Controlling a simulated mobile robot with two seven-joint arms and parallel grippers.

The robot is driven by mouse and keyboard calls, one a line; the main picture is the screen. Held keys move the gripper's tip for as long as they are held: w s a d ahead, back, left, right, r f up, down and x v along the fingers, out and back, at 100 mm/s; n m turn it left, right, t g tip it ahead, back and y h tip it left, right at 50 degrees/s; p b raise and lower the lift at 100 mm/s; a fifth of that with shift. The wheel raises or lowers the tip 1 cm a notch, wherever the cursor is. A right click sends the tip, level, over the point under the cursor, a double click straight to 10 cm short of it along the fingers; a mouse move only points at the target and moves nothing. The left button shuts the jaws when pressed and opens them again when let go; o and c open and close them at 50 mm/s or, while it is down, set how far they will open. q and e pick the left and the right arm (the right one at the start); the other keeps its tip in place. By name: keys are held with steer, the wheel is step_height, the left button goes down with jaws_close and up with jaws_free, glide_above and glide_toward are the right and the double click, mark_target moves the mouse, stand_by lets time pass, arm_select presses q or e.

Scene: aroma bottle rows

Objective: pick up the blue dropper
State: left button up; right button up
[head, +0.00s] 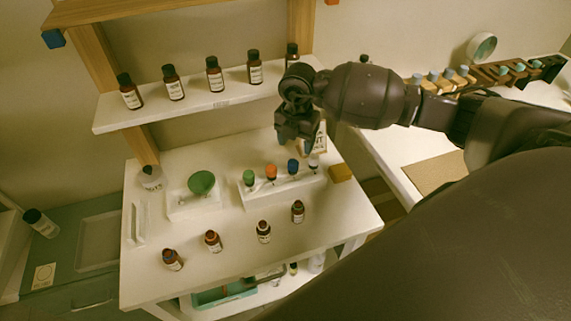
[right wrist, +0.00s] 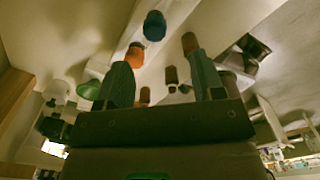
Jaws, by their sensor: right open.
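The blue dropper (head: 293,166) stands upright in a white rack (head: 285,192), between the orange dropper (head: 271,172) and the white dropper (head: 314,160). The green dropper (head: 249,178) is at the rack's left end. My right gripper (head: 298,140) is open and empty, above and behind the blue dropper. In the right wrist view the open fingers (right wrist: 157,53) point toward the blue bulb (right wrist: 154,26), which lies beyond them and apart from them. The orange bulb (right wrist: 135,55) shows near the left finger. My left gripper is not in view.
Several brown bottles (head: 214,74) line the shelf (head: 200,110) behind the table. More bottles (head: 264,231) stand in front of the rack.

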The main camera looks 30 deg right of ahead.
mark_target(293, 162)
step_height(293, 162, down, 4)
steer(key=shift+s+f, duration=0.1)
steer(key=shift+f, duration=0.1)
steer(key=shift+w+a+f+p, duration=0.1)
steer(key=shift+w+f+p, duration=0.15)
steer(key=shift+f, duration=1.3)
steer(key=shift+w+a+f+p, duration=0.1)
steer(key=shift+w+f, duration=0.1)
steer(key=shift+f, duration=1.35)
steer(key=c, duration=0.7)
